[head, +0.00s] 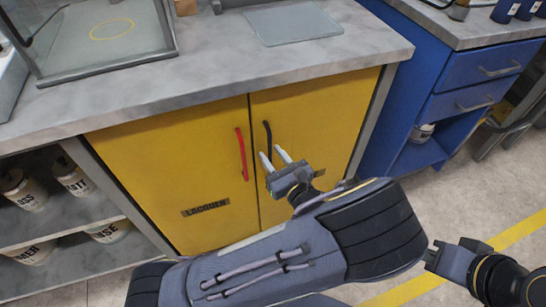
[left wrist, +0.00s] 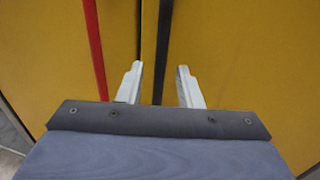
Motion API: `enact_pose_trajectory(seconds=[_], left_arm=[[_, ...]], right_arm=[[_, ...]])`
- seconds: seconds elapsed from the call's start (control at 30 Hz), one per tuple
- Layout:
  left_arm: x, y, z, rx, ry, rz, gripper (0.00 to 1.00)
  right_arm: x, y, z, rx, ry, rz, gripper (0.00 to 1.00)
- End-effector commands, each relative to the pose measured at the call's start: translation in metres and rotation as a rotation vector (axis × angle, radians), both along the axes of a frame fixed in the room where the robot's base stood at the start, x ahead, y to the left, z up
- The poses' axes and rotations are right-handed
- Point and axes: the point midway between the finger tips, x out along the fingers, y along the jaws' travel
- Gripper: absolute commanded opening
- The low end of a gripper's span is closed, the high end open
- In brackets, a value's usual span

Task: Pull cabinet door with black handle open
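The yellow cabinet has two doors with a vertical seam between them. The right door (head: 335,110) carries a vertical black handle (head: 268,132) near the seam. The left door (head: 160,160) carries a red handle (head: 241,154). Both doors look shut. My left gripper (head: 275,156) is open in front of the black handle's lower part. In the left wrist view its two fingers (left wrist: 160,82) stand apart, with the black handle (left wrist: 164,45) in line with the gap between them and the red handle (left wrist: 95,45) to the left. Contact cannot be told.
A label plate (head: 206,207) is on the left door. Open shelves with cans (head: 75,178) stand left, a blue drawer unit (head: 450,95) right. The grey countertop (head: 220,55) overhangs the doors. Part of my right arm (head: 485,270) shows at lower right.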

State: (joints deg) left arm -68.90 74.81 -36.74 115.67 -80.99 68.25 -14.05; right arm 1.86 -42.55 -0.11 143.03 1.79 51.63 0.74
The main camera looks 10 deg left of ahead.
Motion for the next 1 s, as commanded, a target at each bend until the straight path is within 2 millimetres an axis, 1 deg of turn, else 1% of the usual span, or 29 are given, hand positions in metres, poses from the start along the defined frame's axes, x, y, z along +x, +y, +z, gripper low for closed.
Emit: enact_pose_trajectory(seconds=[0.23, 0.4, 0.47, 0.5, 0.83, 1.0], left_arm=[[0.0006, 0.001, 0.0001, 0.0, 0.0, 0.001, 0.32], [0.0005, 0.0009, 0.0001, 0.0, 0.0, 0.001, 0.1], [0.0005, 0.0009, 0.0001, 0.0, 0.0, 0.001, 0.02], [0.0004, 0.0009, 0.0, 0.0, 0.0, 0.001, 0.0], [-0.0001, 0.0002, 0.0001, -0.001, 0.001, 0.004, 0.0], [-0.0049, -0.0037, 0.0007, -0.001, 0.001, 0.034, 0.0]], right_arm=[[-0.0001, 0.0, 0.0, 0.0, 0.0, 0.0, 0.31], [-0.0001, 0.0, 0.0, 0.0, 0.0, 0.0, 0.31], [-0.0001, 0.0, 0.0, 0.0, 0.0, 0.0, 0.31], [-0.0001, 0.0, 0.0, 0.0, 0.0, 0.0, 0.31], [0.0, 0.0001, 0.0004, 0.0, 0.0, 0.0, 0.31], [-0.0001, 0.0001, 0.0036, 0.0, 0.0, 0.0, 0.31]])
